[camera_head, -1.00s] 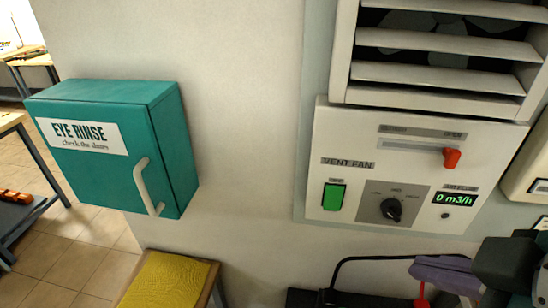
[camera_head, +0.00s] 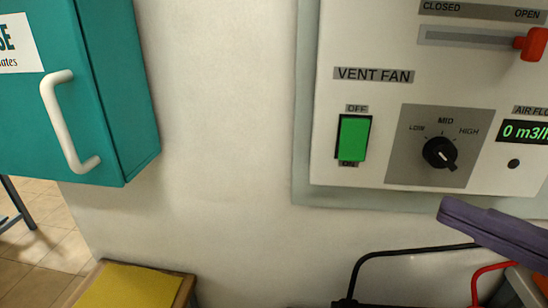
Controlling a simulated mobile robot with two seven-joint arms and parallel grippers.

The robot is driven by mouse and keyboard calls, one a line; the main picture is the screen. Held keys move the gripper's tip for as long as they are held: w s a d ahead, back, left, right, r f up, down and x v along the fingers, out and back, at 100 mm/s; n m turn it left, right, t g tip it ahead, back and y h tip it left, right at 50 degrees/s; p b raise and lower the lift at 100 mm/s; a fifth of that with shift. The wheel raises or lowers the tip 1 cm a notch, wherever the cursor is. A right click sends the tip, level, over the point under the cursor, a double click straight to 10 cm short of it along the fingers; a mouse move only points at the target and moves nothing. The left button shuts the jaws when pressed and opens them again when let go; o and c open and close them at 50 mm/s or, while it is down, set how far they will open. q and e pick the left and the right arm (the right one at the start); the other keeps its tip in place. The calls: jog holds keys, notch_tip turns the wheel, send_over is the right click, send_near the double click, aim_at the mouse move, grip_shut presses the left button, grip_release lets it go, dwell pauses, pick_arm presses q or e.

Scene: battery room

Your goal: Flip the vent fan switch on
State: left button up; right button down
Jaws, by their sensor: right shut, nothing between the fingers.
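The vent fan switch (camera_head: 353,138) is a green rocker on the white vent fan panel (camera_head: 330,100). OFF is printed above it and ON below it. I cannot tell which end is pressed in. The airflow display (camera_head: 525,132) reads 0 m3/h. My right gripper (camera_head: 450,212) comes in from the right as a purple-grey finger shape, shut and empty. In the picture its tip is below the dial and to the lower right of the switch, apart from it. My left gripper is not in view.
A black dial (camera_head: 439,152) with LOW, MID and HIGH marks is right of the switch. A red slider handle (camera_head: 532,44) is at the upper right. A teal eye rinse cabinet (camera_head: 110,120) with a white handle is at left. Black and red cables (camera_head: 400,253) are below.

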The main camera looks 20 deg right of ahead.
jog(key=shift+r, duration=0.1)
jog(key=p, duration=0.2)
send_near(347, 156)
jog(key=w+a, duration=0.3)
jog(key=w, duration=0.1)
jog(key=shift+w+d+f, duration=0.25)
jog(key=shift+w+d, duration=0.25)
jog(key=shift+w, duration=0.35)
jog(key=shift+b, duration=0.3)
jog(key=shift+w+d+f+n+t+b, duration=0.2)
jog(key=shift+f+b, duration=0.1)
jog(key=shift+b, duration=0.35)
jog(key=shift+w+d+f+n+t+b, duration=0.1)
jog(key=shift+w+f+t+b, duration=0.15)
jog(key=shift+b, duration=0.35)
jog(key=shift+s+a+r+p, duration=0.1)
jog(key=shift+s+r+p, duration=0.05)
jog(key=shift+r+p, duration=0.35)
jog(key=shift+f, duration=0.1)
